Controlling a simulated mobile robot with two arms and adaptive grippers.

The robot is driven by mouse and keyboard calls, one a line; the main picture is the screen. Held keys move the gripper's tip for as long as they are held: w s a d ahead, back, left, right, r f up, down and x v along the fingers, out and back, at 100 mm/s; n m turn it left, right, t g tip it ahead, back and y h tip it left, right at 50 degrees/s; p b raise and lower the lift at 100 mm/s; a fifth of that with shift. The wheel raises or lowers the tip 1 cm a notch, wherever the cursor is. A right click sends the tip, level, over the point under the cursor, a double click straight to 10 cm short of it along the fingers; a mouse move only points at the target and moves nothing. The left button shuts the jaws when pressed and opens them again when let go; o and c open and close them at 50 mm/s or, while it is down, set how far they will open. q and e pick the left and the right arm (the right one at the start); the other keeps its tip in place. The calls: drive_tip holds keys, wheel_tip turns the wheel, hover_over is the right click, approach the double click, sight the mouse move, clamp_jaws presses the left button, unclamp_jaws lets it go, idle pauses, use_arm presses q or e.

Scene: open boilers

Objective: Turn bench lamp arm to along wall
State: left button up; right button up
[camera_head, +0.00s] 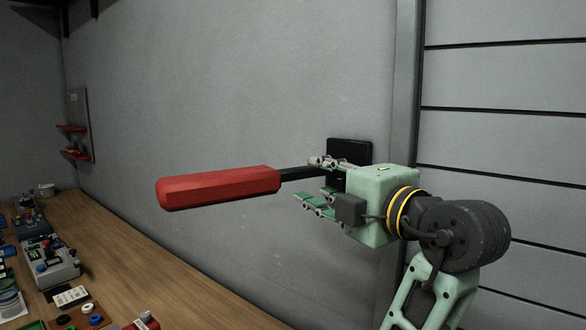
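The bench lamp arm shows as a red, faceted grip (218,188) on a short black bar (298,173). The bar runs right towards a black plate (350,150) on the grey wall. The red grip points left in the picture, roughly level. The gripper's body hides the bar's right end and part of the plate.
A wooden bench (150,275) runs along the wall at lower left. Control boxes (50,262) and small parts lie on it. A wall panel with red shelves (75,140) is at far left. A ribbed grey panel (500,130) is at right. The air around the red grip is clear.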

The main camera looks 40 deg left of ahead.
sight(305, 175)
use_arm(q)
drive_tip(key=shift+w+a+r+p, duration=0.15)
drive_tip(key=shift+a+p, duration=0.15)
drive_tip(key=shift+a, duration=0.15)
drive_tip(key=shift+w+a+r+p, duration=0.1)
drive_tip(key=shift+a+r+p, duration=0.05)
drive_tip(key=shift+a+p, duration=0.2)
drive_tip(key=shift+x, duration=0.9)
drive_tip(key=x, duration=0.1)
drive_tip(key=p+x, duration=0.1)
drive_tip(key=x, duration=0.1)
drive_tip(key=shift+s+f, duration=0.1)
drive_tip(key=shift+f, duration=0.25)
drive_tip(key=shift+d, duration=0.2)
drive_tip(key=c, duration=0.4)
clamp_jaws()
use_arm(e)
drive_tip(key=shift+s+d+r, duration=0.1)
drive_tip(key=shift+d+r, duration=0.55)
drive_tip(key=shift+d, duration=0.25)
drive_tip(key=shift+s+d+r, duration=0.1)
drive_tip(key=shift+d+r, duration=0.5)
drive_tip(key=shift+d, duration=0.3)
